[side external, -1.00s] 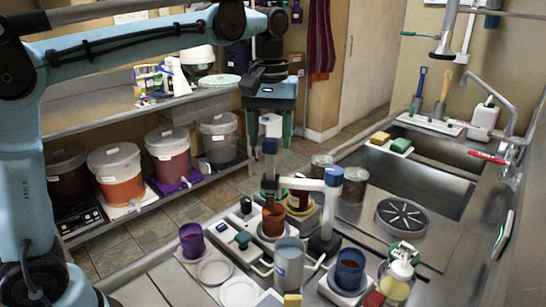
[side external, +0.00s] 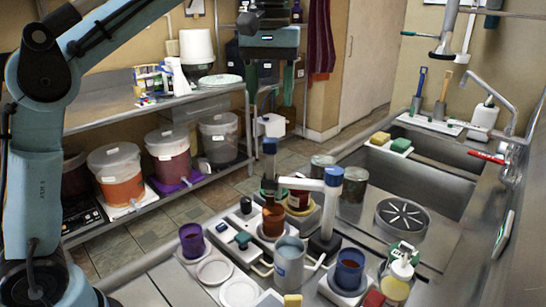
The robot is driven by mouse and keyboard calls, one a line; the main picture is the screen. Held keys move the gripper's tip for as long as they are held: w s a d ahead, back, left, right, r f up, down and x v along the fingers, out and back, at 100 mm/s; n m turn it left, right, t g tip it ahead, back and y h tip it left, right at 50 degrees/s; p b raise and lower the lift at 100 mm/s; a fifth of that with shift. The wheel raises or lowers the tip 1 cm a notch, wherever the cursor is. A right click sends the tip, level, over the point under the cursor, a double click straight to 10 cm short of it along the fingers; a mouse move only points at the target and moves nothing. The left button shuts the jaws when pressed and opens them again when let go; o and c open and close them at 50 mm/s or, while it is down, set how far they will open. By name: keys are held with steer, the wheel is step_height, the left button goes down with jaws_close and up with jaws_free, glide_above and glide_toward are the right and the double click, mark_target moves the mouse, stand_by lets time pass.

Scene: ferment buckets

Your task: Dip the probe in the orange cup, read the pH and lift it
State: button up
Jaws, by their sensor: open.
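The orange cup (side external: 273,222) stands among the gear on the counter. A slim probe with a blue top (side external: 269,147) stands upright at the cup; its lower end is hidden, and I cannot tell how deep it sits. A white-armed stand with a blue cap (side external: 334,176) is just right of it, its arm reaching toward the probe. No pH reading is legible.
A purple cup (side external: 192,241), a grey mug (side external: 289,262) and a dark blue cup (side external: 349,268) crowd round the orange cup. White dishes (side external: 214,270) lie in front. A sink (side external: 430,180) is at right. Lidded buckets (side external: 168,155) line the left shelf.

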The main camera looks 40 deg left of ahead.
steer(key=shift+r, duration=1.75)
